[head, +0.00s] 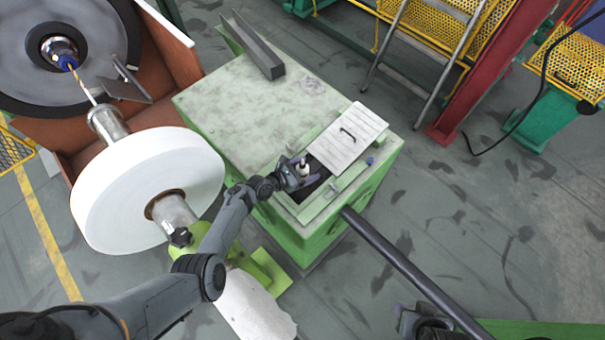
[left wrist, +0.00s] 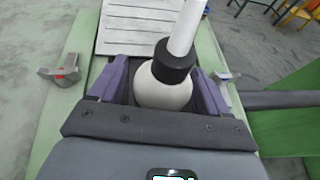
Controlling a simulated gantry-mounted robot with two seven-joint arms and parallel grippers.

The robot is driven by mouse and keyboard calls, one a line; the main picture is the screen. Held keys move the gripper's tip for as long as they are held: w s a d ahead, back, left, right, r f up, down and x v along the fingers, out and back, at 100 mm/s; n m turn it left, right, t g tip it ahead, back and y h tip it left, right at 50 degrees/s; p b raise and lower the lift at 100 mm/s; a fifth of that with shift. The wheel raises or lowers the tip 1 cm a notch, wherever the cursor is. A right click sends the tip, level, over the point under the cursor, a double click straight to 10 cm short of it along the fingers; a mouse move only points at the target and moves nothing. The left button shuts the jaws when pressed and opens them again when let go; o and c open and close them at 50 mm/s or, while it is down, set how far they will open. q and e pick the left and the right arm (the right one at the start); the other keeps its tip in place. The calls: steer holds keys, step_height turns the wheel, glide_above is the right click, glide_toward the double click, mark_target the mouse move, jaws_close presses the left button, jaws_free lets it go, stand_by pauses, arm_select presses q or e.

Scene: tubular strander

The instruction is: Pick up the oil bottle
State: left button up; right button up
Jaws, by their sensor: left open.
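The oil bottle (head: 304,168) has a white body, a black collar and a white spout. It stands at the opening in the top of the green cabinet. In the left wrist view the bottle (left wrist: 164,88) lies between the two purple fingers of my left gripper (head: 299,175). The fingers are apart, one on each side of the bottle, with a small gap showing at its left. The bottle's lower part is hidden by the gripper body. Part of my right arm's end (head: 425,322) shows at the bottom edge of the head view; its fingers cannot be made out.
A light slatted lid (head: 350,135) with a black handle lies beside the opening on the green cabinet (head: 240,115). A grey channel piece (head: 258,55) lies at its back. A large white reel (head: 140,190) stands left, close to my left arm. A dark pipe (head: 400,262) runs from the cabinet's right.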

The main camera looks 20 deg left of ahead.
arm_select(q)
steer(key=shift+w+d, duration=0.1)
steer(key=shift+w, duration=0.05)
steer(key=c, duration=1.1)
steer(key=shift+c, duration=0.2)
steer(key=shift+r, duration=0.1)
